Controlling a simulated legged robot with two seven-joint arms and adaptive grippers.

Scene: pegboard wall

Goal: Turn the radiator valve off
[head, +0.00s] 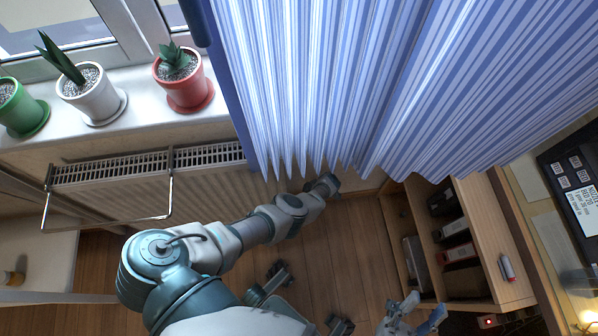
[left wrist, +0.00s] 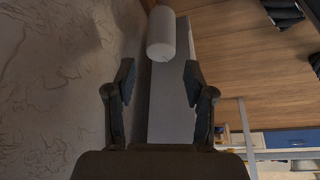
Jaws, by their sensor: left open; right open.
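The white radiator (head: 110,185) hangs below the window sill, its right end covered by the striped curtain. The radiator valve is hidden in the head view. In the left wrist view, a white rounded cylinder (left wrist: 161,35), which looks like the valve's knob, lies just beyond my left gripper (left wrist: 159,78). That gripper is open and empty, its fingers spread to either side of the line to the knob, apart from it. My right gripper (head: 412,315) is open near the bottom edge.
The blue striped curtain (head: 400,80) hangs over the left arm's end. Potted plants stand on the sill (head: 135,125). A wooden shelf unit (head: 487,215) with binders stands at the right. The textured wall (left wrist: 50,80) is close on the left in the wrist view.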

